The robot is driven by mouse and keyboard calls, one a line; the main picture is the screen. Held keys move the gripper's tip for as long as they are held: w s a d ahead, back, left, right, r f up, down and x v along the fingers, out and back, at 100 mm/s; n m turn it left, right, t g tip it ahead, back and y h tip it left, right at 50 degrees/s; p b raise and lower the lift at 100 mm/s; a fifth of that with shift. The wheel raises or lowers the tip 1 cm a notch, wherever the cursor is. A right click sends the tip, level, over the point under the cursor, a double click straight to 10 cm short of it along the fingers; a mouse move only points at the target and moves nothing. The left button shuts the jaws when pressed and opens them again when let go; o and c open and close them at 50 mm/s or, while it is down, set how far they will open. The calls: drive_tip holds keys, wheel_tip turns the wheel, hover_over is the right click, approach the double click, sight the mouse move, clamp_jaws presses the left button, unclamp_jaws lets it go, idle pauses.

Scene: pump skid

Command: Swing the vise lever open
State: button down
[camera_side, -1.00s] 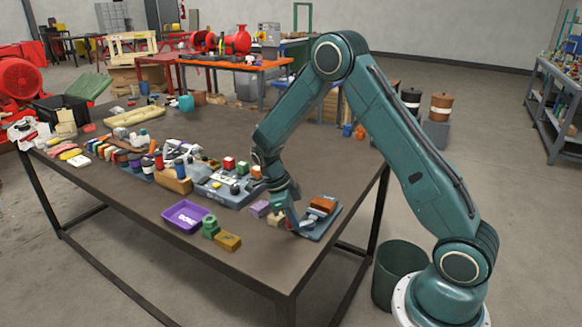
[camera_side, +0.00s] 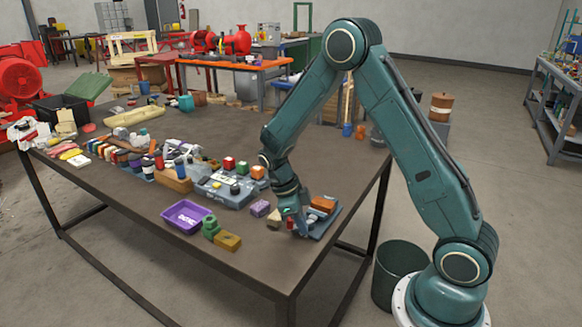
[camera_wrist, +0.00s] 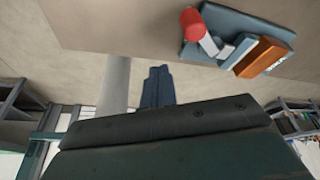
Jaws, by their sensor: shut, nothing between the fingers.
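The vise (camera_side: 328,222) sits near the table's right edge, a blue-grey base with an orange-brown block (camera_side: 323,204) on it. In the wrist view the vise (camera_wrist: 225,22) is at the upper right, with its orange block (camera_wrist: 262,57) beside pale jaws. Its lever has a pale arm and a red knob (camera_wrist: 192,23); the red knob (camera_side: 290,223) also shows beside my gripper in the side view. My gripper (camera_side: 302,233) is shut and empty, low beside the vise. In the wrist view its fingers (camera_wrist: 157,86) are together, apart from the knob; contact cannot be told in the side view.
A purple bin (camera_side: 187,216), green blocks (camera_side: 210,227) and a yellow block (camera_side: 228,241) lie left of my gripper. A small purple block (camera_side: 260,208) is closer. The table's front edge is near; a grey-green bin (camera_side: 397,275) stands on the floor.

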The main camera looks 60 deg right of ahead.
wheel_tip(320, 180, up, 9)
drive_tip(key=w+d, duration=0.1)
drive_tip(key=w, duration=0.1)
drive_tip(key=shift+w+d+f, duration=0.15)
drive_tip(key=shift+w+f, duration=0.05)
drive_tip(key=shift+w, duration=0.15)
drive_tip(key=s+a+r+n+t, duration=0.45)
drive_tip(key=s+r+n, duration=0.35)
drive_tip(key=r+n, duration=0.5)
drive_tip(key=s+a+r+n+t+y, duration=0.1)
drive_tip(key=s+a+n+t, duration=0.3)
drive_tip(key=s+n, duration=0.8)
drive_tip(key=shift+a+r+n+t+y, duration=0.35)
drive_tip(key=shift+a+r+n, duration=0.7)
drive_tip(key=shift+n, duration=1.85)
drive_tip(key=shift+a+f, duration=0.2)
